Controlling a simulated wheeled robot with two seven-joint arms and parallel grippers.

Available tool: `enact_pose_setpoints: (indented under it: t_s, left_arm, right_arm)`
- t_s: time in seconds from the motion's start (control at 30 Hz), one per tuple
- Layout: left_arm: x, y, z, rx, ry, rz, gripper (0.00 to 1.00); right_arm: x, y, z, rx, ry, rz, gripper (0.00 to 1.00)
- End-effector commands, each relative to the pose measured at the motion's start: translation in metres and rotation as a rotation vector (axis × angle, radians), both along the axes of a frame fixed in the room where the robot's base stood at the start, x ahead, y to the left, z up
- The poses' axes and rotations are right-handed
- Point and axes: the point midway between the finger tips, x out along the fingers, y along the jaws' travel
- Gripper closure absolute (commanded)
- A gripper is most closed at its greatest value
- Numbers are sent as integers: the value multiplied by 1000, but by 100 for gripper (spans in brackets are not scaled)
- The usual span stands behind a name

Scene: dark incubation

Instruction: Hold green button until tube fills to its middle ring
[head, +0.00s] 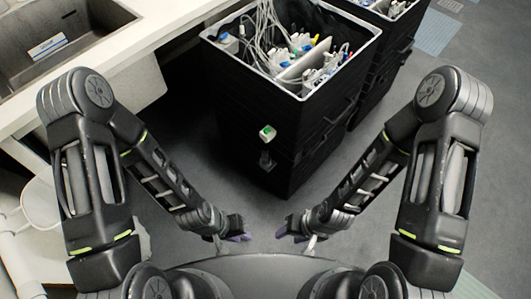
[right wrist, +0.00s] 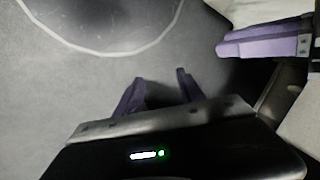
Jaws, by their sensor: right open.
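A small white box with a green face (head: 268,132), which looks like the green button, is at the near corner of a black crate stack (head: 240,110). A small pale fitting (head: 266,160) sits just below it, too small to make out. I cannot make out a tube with rings. My left gripper (head: 239,229) is low in front of my base, apart from the crates; its purple fingers (right wrist: 262,40) show in the right wrist view, their gap unclear. My right gripper (head: 290,229) is open and empty, with its purple fingertips (right wrist: 160,82) apart over bare floor.
The top crate holds cables, white devices and coloured parts (head: 300,50). Another black stack (head: 385,60) stands behind it. Grey floor between my grippers and the crates is clear.

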Motion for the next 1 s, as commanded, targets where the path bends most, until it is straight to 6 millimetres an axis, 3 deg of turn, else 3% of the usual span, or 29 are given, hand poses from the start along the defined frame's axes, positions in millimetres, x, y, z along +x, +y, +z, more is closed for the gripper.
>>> enact_pose_setpoints:
  t_s: [0.53, 1.0]
  left_arm:
    - [0, 0, 0, 0, 0, 0, 78]
    - [0, 0, 0, 0, 0, 0, 78]
  right_arm:
    - [0, 0, 0, 0, 0, 0, 100]
    - [0, 0, 0, 0, 0, 0, 100]
